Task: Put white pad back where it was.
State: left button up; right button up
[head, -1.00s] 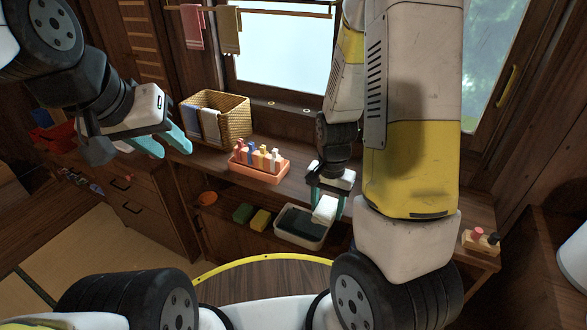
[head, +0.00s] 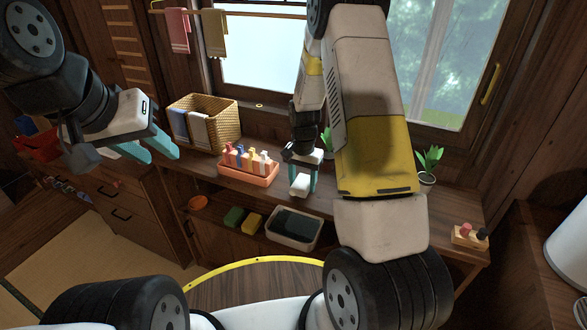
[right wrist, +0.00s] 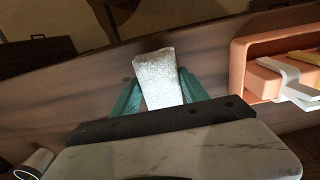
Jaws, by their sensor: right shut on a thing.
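The white pad (head: 299,186) is between the teal fingers of my right gripper (head: 302,188), at the front of the bench top, just right of the orange tray. In the right wrist view the white pad (right wrist: 158,77) has a rough, pale surface and sticks out between the fingers of the right gripper (right wrist: 157,88). I cannot tell whether it touches the wood. My left gripper (head: 164,154) is open and empty, in the air at the left in front of the wicker basket.
The orange tray (head: 249,175) with several coloured clips stands left of the right gripper. A wicker basket (head: 225,122) with towels is behind it. The lower shelf holds a pale bin (head: 283,238) with dark contents, a green sponge (head: 234,217) and a yellow sponge (head: 252,222). A potted plant (head: 427,178) stands right.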

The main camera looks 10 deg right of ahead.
jog(key=shift+f, duration=0.5)
jog(key=shift+f, duration=0.15)
jog(key=o, duration=1.4)
jog(key=shift+o, duration=0.2)
notch_tip(320, 180, up, 12)
notch_tip(320, 180, up, 8)
jog(key=f+n+t, duration=0.1)
send_over(302, 181)
jog(key=s, duration=0.3)
jog(key=s+a+r+n+t+y, duration=0.1)
jog(key=s+r+n+t, duration=0.1)
jog(key=s+r, duration=0.5)
jog(key=s+a+r+n+t+y, duration=0.1)
jog(key=s+r+n+t, duration=0.2)
jog(key=s+r, duration=0.5)
jog(key=s+n, duration=0.1)
jog(key=s, duration=0.5)
jog(key=shift+s, duration=0.15)
